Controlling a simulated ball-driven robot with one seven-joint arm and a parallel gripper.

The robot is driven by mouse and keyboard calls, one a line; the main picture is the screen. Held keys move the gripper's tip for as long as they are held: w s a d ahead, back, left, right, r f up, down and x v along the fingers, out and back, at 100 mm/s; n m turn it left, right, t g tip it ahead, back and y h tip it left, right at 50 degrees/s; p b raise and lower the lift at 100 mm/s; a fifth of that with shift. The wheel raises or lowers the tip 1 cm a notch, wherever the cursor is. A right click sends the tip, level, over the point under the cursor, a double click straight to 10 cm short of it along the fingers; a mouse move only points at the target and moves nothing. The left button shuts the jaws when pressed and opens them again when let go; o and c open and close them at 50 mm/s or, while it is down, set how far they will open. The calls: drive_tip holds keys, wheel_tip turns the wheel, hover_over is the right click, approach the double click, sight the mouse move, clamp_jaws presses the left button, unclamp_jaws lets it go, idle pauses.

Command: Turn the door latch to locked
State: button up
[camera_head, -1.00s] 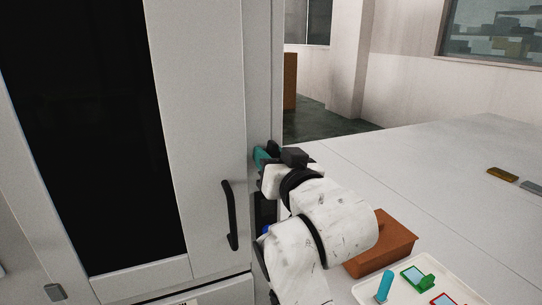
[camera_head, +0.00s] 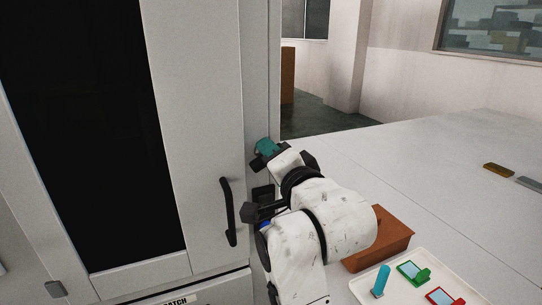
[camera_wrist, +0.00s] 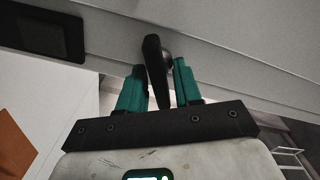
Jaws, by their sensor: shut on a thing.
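The door latch (camera_wrist: 157,72) is a black lever on the pale cabinet face, standing between the two teal fingers of my gripper (camera_wrist: 160,80) in the wrist view. My gripper is shut on the lever, which looks slightly tilted in this view. In the head view, the teal fingertips of my gripper (camera_head: 267,148) are at the right edge of the cabinet door (camera_head: 205,130), above and right of the door handle (camera_head: 228,212). The latch is hidden there behind my gripper and wrist.
A dark rectangular plate (camera_wrist: 40,30) is on the cabinet face, left of the latch. A brown box (camera_head: 390,240) and a white tray (camera_head: 462,284) with coloured pieces lie on the table (camera_head: 440,170) close to my arm. The table's far side is mostly clear.

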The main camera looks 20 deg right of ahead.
drive_tip(key=shift+f+m+b, duration=0.2)
drive_tip(key=shift+m+b, duration=0.15)
drive_tip(key=shift+m, duration=1.65)
drive_tip(key=shift+d, duration=0.1)
drive_tip(key=o, duration=0.7)
drive_tip(key=s+b, duration=0.1)
drive_tip(key=s, duration=0.9)
drive_tip(key=shift+s+b, duration=0.3)
drive_tip(key=shift+s, duration=0.1)
